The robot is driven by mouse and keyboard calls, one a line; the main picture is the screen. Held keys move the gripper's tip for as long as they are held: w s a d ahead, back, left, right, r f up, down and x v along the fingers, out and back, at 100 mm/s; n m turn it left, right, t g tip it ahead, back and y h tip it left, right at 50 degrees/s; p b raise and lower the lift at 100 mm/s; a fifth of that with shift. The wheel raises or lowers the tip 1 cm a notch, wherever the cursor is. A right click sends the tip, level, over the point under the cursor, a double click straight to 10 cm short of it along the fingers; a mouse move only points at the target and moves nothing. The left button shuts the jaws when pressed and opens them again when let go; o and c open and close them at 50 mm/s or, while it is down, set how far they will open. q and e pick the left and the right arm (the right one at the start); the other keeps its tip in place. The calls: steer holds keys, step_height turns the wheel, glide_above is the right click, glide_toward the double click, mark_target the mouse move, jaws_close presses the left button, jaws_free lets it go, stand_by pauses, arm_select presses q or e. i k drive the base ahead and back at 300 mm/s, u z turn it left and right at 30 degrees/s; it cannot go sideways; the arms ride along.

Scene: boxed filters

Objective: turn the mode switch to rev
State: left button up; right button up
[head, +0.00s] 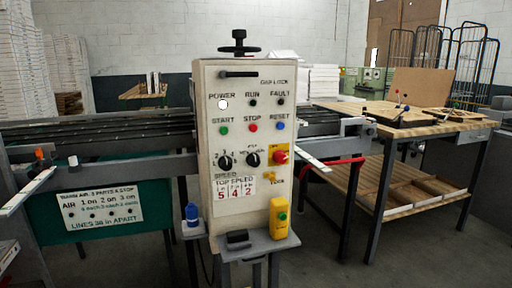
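A cream control panel (206,130) stands upright in the middle of the head view. Two black rotary knobs sit on it below the start, stop and reset buttons. The left knob (225,162) has small numbers around it and SPEED printed below. The right knob (252,159) has small blurred lettering above it and looks like the mode switch. I cannot read its positions or tell which way it points. Neither of my grippers shows in this view, and nothing touches the knobs.
A red button on a yellow plate (280,157) is just right of the knobs. A shelf (262,245) below the panel carries a yellow box (279,218) with a green button. A wooden workbench (430,128) stands at the right. The space before the panel's face is clear.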

mark_target(253, 159)
steer(key=u, duration=1.2)
steer(key=i, duration=1.1)
steer(key=z, duration=1.3)
